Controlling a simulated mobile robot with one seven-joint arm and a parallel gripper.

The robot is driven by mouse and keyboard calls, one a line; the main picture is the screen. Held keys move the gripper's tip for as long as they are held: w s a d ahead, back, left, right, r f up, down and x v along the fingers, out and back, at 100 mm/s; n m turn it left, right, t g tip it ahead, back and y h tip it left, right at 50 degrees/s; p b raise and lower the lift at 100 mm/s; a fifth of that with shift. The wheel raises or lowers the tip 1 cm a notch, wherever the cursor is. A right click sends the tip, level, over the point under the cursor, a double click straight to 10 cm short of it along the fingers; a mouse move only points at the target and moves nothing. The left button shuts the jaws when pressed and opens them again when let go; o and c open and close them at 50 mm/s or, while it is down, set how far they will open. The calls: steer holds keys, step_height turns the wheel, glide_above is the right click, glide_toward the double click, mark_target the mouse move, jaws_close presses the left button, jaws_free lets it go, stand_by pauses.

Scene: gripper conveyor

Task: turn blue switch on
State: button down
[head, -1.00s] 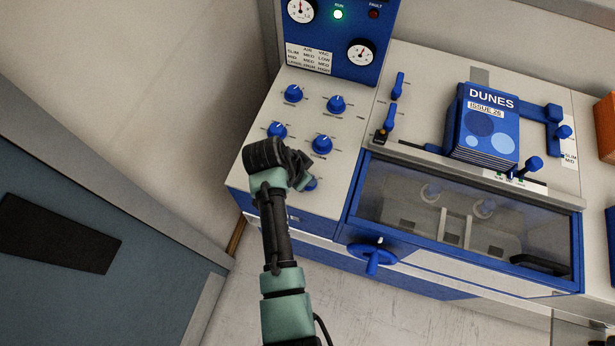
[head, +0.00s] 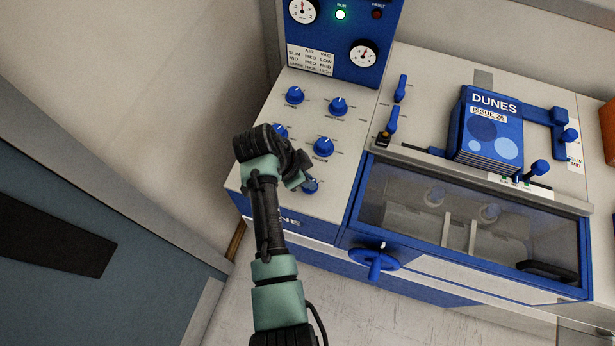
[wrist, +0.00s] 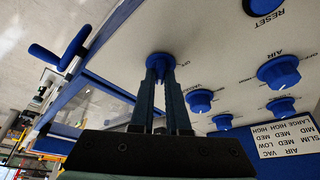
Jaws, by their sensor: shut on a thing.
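A round blue switch (wrist: 161,60) sits on the pale sloping panel in the wrist view, with an "OFF" mark beside it. My gripper (wrist: 160,78) is shut on this switch, its two dark fingers pinching the knob from both sides. In the head view my gripper (head: 298,180) is over the lower part of the knob panel. The lowest right knob (head: 310,186) shows just beyond the fingers. My wrist hides part of the panel's left side.
Several other blue knobs stand close by, including the AIR knob (wrist: 280,72) and the RESET knob (wrist: 265,5). To the right are a clear-fronted bay (head: 460,230), a blue handwheel (head: 374,262) and a stack of DUNES magazines (head: 487,130). A green RUN lamp (head: 340,15) is lit.

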steer(key=c, duration=0.9)
jaws_free()
steer(key=shift+r, duration=0.1)
steer(key=b+v, duration=0.2)
steer(key=v, duration=1.1)
